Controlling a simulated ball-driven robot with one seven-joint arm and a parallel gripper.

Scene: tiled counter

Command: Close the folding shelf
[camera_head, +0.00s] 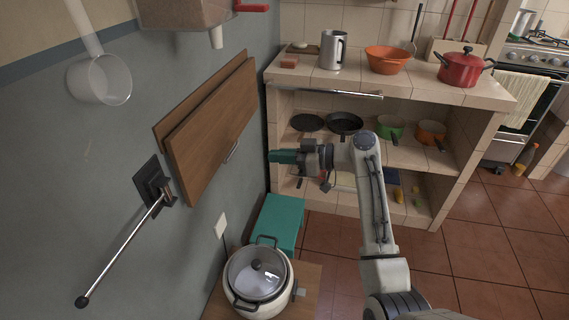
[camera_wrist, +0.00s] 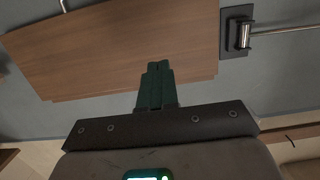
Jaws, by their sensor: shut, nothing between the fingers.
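The folding shelf is a brown wooden board (camera_head: 215,130) on the grey wall at the left. It stands steeply, close to the wall, with another board edge behind it. I cannot tell whether it is fully flat. A small metal handle (camera_head: 231,151) is on its face near the lower edge. My gripper (camera_head: 270,156) has green fingers pointing left, to the right of the board and apparently clear of it. In the wrist view, the shut, empty fingers (camera_wrist: 157,68) overlap the board (camera_wrist: 110,50). The gap between them is unclear.
A black bracket with a metal rod (camera_head: 125,250) juts from the wall below the board. A pot (camera_head: 258,272) stands below on a small table, beside a teal box (camera_head: 279,222). A tiled counter (camera_head: 300,75) with a metal rail, pans and a red pot is behind my arm.

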